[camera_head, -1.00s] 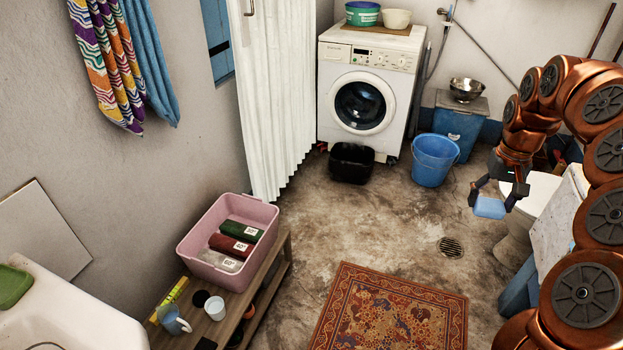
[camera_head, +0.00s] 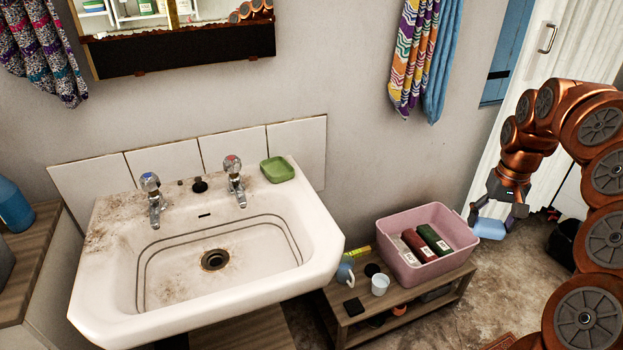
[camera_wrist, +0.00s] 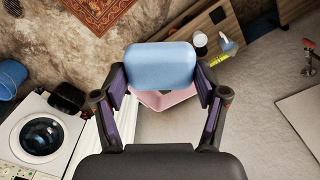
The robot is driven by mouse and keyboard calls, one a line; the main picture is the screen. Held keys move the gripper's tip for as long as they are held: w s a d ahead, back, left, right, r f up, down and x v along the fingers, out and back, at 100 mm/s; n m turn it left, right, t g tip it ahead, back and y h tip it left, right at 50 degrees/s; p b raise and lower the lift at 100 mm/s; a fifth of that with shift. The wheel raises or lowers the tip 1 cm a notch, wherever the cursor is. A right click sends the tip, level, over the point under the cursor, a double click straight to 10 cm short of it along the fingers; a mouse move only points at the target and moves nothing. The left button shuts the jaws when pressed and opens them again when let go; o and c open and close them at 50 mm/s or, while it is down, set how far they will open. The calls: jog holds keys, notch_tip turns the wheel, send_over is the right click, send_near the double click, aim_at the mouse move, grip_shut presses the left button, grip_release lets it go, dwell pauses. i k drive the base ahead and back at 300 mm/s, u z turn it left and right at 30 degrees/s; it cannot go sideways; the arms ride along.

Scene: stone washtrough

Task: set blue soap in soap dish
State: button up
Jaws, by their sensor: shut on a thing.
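The blue soap (camera_head: 489,228) is a light blue rounded block held between the fingertips of my gripper (camera_head: 492,212) at the right of the head view. In the wrist view the blue soap (camera_wrist: 160,66) sits between both fingers of my gripper (camera_wrist: 160,84), which are shut on it. It is held in the air, clear of any surface. The soap dish (camera_head: 278,170) is a green, shallow dish on the back right corner of the white sink, well to the left of my gripper. It looks empty.
The white sink (camera_head: 318,250) has two taps (camera_head: 236,183). Towels (camera_head: 420,60) hang above.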

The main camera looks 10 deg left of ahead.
aim_at(278, 171)
jog(key=u, duration=1.7)
jog(key=i, duration=1)
